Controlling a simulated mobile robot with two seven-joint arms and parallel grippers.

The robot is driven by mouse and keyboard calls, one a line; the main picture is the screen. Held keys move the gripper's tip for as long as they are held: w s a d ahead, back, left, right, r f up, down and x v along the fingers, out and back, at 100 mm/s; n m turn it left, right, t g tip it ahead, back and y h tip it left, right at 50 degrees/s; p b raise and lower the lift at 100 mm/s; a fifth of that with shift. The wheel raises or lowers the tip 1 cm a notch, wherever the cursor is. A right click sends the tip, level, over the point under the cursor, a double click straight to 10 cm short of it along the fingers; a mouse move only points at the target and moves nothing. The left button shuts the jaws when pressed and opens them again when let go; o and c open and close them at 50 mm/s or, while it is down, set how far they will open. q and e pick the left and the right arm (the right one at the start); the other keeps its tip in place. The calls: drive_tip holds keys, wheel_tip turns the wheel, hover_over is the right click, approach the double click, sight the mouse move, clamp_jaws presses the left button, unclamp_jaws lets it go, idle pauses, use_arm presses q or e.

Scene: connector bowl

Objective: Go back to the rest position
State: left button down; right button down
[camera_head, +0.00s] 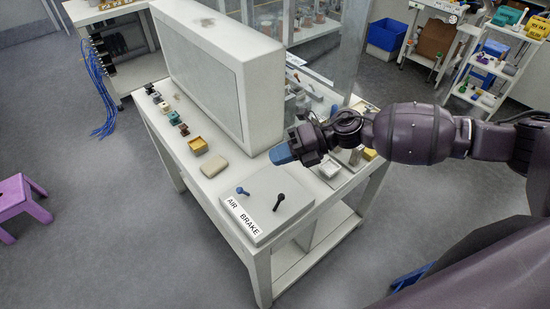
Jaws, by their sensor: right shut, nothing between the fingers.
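My right arm reaches in from the right. Its gripper (281,154), with blue at its tip, is above the white table, near the lower right corner of a large white box-like panel (225,75). The gripper is shut and empty. Below and in front of it lies a pale plate labelled "AIR BRAKE" (262,185), with a small blue lever (242,190) and a black lever (279,202) on it. The gripper appears apart from both levers. My left gripper is not in view.
Several small connectors (184,130), a yellow block (198,145) and a beige block (214,166) line the table's left side. A purple stool (15,197) stands at far left. Shelves with blue bins (385,35) stand behind. Grey floor is open at lower left.

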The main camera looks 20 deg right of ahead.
idle(0.5)
drive_tip(key=w+a+r+m+t+h, duration=0.1)
drive_tip(key=w+r+m+t, duration=0.2)
drive_tip(key=m+t, duration=0.3)
drive_tip(key=w+a+r+m+t, duration=0.1)
drive_tip(key=w+r+m+t, duration=0.3)
drive_tip(key=m, duration=0.3)
drive_tip(key=s+d+f+m+h, duration=0.4)
drive_tip(key=s+f+m, duration=0.3)
drive_tip(key=s+f, duration=0.1)
drive_tip(key=s+d+f+m+h, duration=0.4)
drive_tip(key=s+f+m, duration=0.4)
drive_tip(key=f, duration=0.2)
drive_tip(key=s+d+f+m+h+b, duration=0.1)
drive_tip(key=s+d+f+m+h, duration=0.3)
drive_tip(key=s+f+m, duration=0.3)
drive_tip(key=shift+s+d+f+g+h, duration=0.3)
drive_tip(key=shift+s+f+g+h, duration=0.1)
drive_tip(key=shift+s+f, duration=0.6)
